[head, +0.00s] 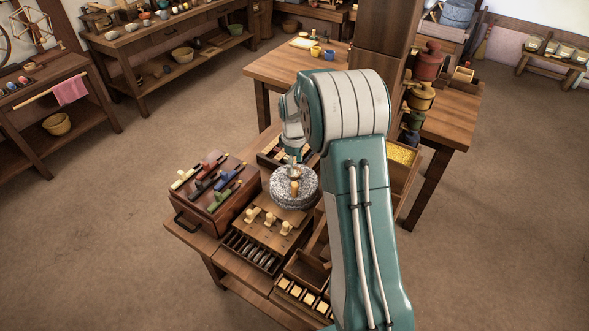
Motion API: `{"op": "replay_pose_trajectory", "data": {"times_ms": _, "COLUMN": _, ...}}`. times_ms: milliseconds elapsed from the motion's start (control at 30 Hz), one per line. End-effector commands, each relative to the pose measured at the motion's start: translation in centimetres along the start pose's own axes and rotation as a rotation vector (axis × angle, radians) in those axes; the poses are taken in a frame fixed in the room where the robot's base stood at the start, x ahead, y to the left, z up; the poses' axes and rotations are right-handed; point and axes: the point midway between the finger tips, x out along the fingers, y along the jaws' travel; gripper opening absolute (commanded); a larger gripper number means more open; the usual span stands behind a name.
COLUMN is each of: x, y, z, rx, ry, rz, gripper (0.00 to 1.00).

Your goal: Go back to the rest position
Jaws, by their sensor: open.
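My gripper (293,163) hangs below the bent teal and white arm, pointing down over the round grey quern stone (294,198) on the near worktable. It is open, with nothing seen held in it. A small wooden peg (295,187) stands on the stone just under the fingertips; whether they touch it cannot be told. My forearm hides part of the table to the right of the stone.
Left of the stone stands a brown box (212,217) with coloured-handled tools on top. In front are a board with pale knobs (268,235), a slotted rack (249,252) and small trays (303,299).

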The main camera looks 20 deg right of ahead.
Motion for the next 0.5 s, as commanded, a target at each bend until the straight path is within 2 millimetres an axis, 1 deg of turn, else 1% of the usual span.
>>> {"op": "replay_pose_trajectory", "data": {"times_ms": 367, "x": 0.0, "y": 0.0, "z": 0.0, "rx": 0.000, "ry": 0.000, "rz": 0.000, "gripper": 0.69}}
{"op": "replay_pose_trajectory", "data": {"times_ms": 467, "x": -0.6, "y": -0.3, "z": 0.0, "rx": 0.007, "ry": 0.004, "rz": 0.006, "gripper": 0.69}}
{"op": "replay_pose_trajectory", "data": {"times_ms": 500, "x": -1.2, "y": -0.5, "z": 0.0, "rx": 0.015, "ry": 0.009, "rz": 0.011, "gripper": 0.69}}
